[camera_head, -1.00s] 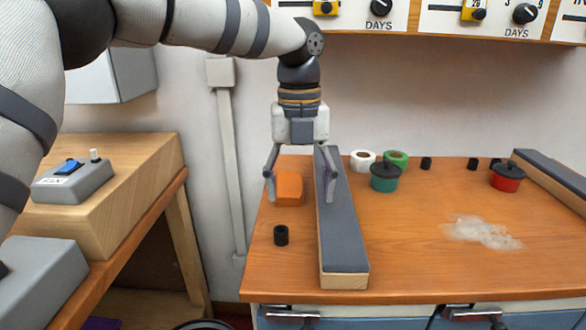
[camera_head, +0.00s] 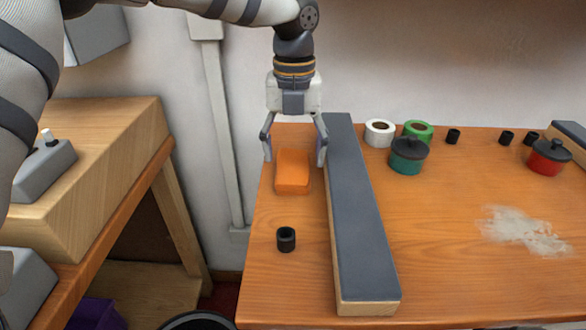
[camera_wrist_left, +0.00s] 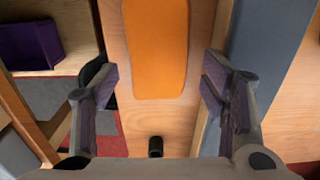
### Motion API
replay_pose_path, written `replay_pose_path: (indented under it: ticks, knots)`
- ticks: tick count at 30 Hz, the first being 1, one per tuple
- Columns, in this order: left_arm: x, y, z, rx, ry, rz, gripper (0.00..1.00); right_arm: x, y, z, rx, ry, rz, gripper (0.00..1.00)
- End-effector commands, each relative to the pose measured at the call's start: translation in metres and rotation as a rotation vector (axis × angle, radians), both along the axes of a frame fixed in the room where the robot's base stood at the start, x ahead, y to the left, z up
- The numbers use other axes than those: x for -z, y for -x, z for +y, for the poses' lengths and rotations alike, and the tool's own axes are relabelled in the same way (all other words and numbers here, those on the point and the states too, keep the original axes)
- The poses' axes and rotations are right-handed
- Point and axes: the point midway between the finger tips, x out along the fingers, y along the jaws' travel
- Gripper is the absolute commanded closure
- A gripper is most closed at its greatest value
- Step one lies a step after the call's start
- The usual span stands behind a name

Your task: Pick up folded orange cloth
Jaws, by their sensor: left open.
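The folded orange cloth (camera_head: 292,172) lies on the wooden bench near its left edge, beside a long grey-topped bar. It also shows in the left wrist view (camera_wrist_left: 156,50), at the top middle, between the finger lines and beyond the fingertips. My left gripper (camera_head: 294,156) is open and empty, pointing down above the far part of the cloth, one finger on each side. In the left wrist view its fingers (camera_wrist_left: 160,85) are spread wider than the cloth. I cannot tell the exact height above it. My right gripper is not in view.
The grey-topped bar (camera_head: 358,215) runs close along the cloth's right side, near the right finger. A small black cylinder (camera_head: 286,239) stands in front of the cloth. Tape rolls (camera_head: 379,133), a teal pot (camera_head: 407,156) and a red pot (camera_head: 549,157) stand further right.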

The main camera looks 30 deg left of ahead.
Motion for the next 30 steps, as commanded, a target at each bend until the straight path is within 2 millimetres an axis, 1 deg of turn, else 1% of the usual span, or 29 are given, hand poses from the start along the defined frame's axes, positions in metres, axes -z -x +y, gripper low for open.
replay_pose_path:
  ticks: [3, 5, 7, 12, 14, 15, 16, 17, 26, 29, 30]
  knots:
    - [0.021, 0.000, 0.001, 0.001, 0.000, 0.000, 0.33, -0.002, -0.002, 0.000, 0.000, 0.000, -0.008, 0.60]
    - [0.028, 0.000, 0.001, 0.001, 0.000, -0.001, 0.33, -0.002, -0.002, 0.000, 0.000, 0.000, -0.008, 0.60]
    - [0.032, -0.001, 0.001, 0.000, 0.000, -0.003, 0.33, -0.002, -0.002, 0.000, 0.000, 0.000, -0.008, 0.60]
    - [0.032, -0.001, 0.001, 0.000, 0.000, -0.003, 0.33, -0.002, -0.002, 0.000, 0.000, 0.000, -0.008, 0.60]
    - [0.032, -0.001, 0.001, 0.000, 0.000, -0.003, 0.47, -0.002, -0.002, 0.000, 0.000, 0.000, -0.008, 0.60]
    - [0.032, -0.001, 0.001, 0.000, 0.000, -0.003, 0.56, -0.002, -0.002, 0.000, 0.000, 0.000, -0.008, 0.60]
    - [0.032, -0.001, 0.001, 0.000, 0.000, -0.003, 0.63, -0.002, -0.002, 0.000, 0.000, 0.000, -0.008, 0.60]
    - [0.032, -0.001, 0.001, 0.000, -0.001, -0.003, 0.67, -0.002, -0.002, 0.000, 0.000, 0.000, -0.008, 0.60]
    - [0.031, -0.001, 0.001, 0.000, -0.001, -0.002, 0.67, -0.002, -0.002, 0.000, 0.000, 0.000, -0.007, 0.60]
    - [0.025, -0.001, 0.001, 0.000, -0.001, -0.003, 0.67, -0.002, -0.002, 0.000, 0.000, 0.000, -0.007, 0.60]
    - [0.020, -0.001, 0.001, 0.000, -0.001, -0.004, 0.67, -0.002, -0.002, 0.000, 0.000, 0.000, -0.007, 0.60]
